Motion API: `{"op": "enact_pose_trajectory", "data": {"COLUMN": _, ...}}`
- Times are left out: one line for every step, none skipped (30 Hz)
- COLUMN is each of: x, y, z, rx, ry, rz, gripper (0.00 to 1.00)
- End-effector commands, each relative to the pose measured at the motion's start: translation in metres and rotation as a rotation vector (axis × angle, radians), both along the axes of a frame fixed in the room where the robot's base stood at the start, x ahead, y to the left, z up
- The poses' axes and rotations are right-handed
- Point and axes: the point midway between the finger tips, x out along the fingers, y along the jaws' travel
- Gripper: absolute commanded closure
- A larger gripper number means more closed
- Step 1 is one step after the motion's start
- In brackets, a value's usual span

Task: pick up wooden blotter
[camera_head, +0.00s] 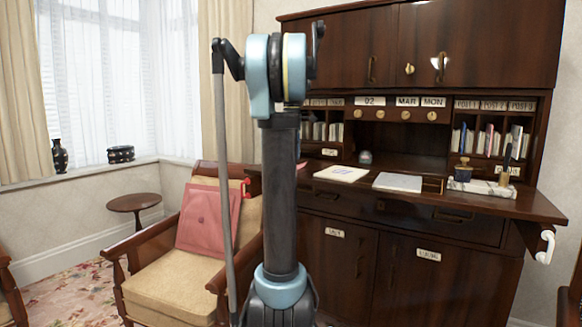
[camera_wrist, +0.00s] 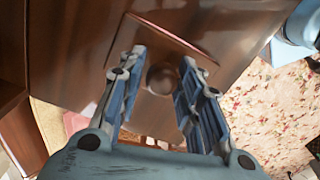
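The wooden blotter (camera_wrist: 176,38), a brown rectangular block with a round knob (camera_wrist: 162,80) on top, lies on the dark wood desk top in the wrist view. My gripper (camera_wrist: 162,82) is open, with one finger on each side of the knob. The lower part of the blotter is partly hidden by the fingers and the gripper body. In the head view I cannot make out the blotter or the gripper; my own arm covers the left part of the desk.
The desk top (camera_head: 460,203) holds a white notepad (camera_head: 341,174), a grey-white pad (camera_head: 398,182) and a marble pen stand (camera_head: 484,187). A small round-topped object (camera_head: 365,158) stands behind. An armchair (camera_head: 176,296) with a pink cushion (camera_head: 209,218) is to the left.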

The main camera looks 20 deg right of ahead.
Motion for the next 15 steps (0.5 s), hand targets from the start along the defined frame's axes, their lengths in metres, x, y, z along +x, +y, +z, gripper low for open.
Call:
{"op": "enact_pose_trajectory", "data": {"x": 0.0001, "y": -0.0001, "z": 0.0001, "rx": 0.000, "ry": 0.000, "rz": 0.000, "gripper": 0.87}}
{"op": "enact_pose_trajectory", "data": {"x": 0.0000, "y": 0.0000, "z": 0.0001, "rx": 0.000, "ry": 0.000, "rz": 0.000, "gripper": 0.94}}
{"op": "enact_pose_trajectory", "data": {"x": 0.0001, "y": -0.0001, "z": 0.0001, "rx": 0.000, "ry": 0.000, "rz": 0.000, "gripper": 1.00}}
{"op": "enact_pose_trajectory", "data": {"x": 0.0001, "y": -0.0001, "z": 0.0001, "rx": 0.000, "ry": 0.000, "rz": 0.000, "gripper": 1.00}}
{"op": "enact_pose_trajectory", "data": {"x": 0.0001, "y": -0.0001, "z": 0.0001, "rx": 0.000, "ry": 0.000, "rz": 0.000, "gripper": 1.00}}
{"op": "enact_pose_trajectory", "data": {"x": 0.0000, "y": 0.0000, "z": 0.0002, "rx": 0.000, "ry": 0.000, "rz": 0.000, "gripper": 1.00}}
{"op": "enact_pose_trajectory", "data": {"x": 0.0000, "y": 0.0000, "z": 0.0002, "rx": 0.000, "ry": 0.000, "rz": 0.000, "gripper": 1.00}}
{"op": "enact_pose_trajectory", "data": {"x": 0.0000, "y": 0.0000, "z": 0.0002, "rx": 0.000, "ry": 0.000, "rz": 0.000, "gripper": 1.00}}
{"op": "enact_pose_trajectory", "data": {"x": 0.0000, "y": 0.0000, "z": 0.0002, "rx": 0.000, "ry": 0.000, "rz": 0.000, "gripper": 1.00}}
{"op": "enact_pose_trajectory", "data": {"x": 0.0000, "y": 0.0000, "z": 0.0002, "rx": 0.000, "ry": 0.000, "rz": 0.000, "gripper": 1.00}}
{"op": "enact_pose_trajectory", "data": {"x": 0.0000, "y": 0.0000, "z": 0.0004, "rx": 0.000, "ry": 0.000, "rz": 0.000, "gripper": 1.00}}
{"op": "enact_pose_trajectory", "data": {"x": 0.0000, "y": 0.0000, "z": 0.0011, "rx": 0.000, "ry": 0.000, "rz": 0.000, "gripper": 1.00}}
{"op": "enact_pose_trajectory", "data": {"x": 0.0001, "y": -0.0001, "z": 0.0022, "rx": 0.000, "ry": 0.000, "rz": 0.000, "gripper": 1.00}}
{"op": "enact_pose_trajectory", "data": {"x": 0.0001, "y": -0.0001, "z": 0.0038, "rx": 0.000, "ry": 0.000, "rz": 0.000, "gripper": 1.00}}
{"op": "enact_pose_trajectory", "data": {"x": 0.0001, "y": -0.0001, "z": 0.0069, "rx": 0.000, "ry": 0.000, "rz": 0.000, "gripper": 1.00}}
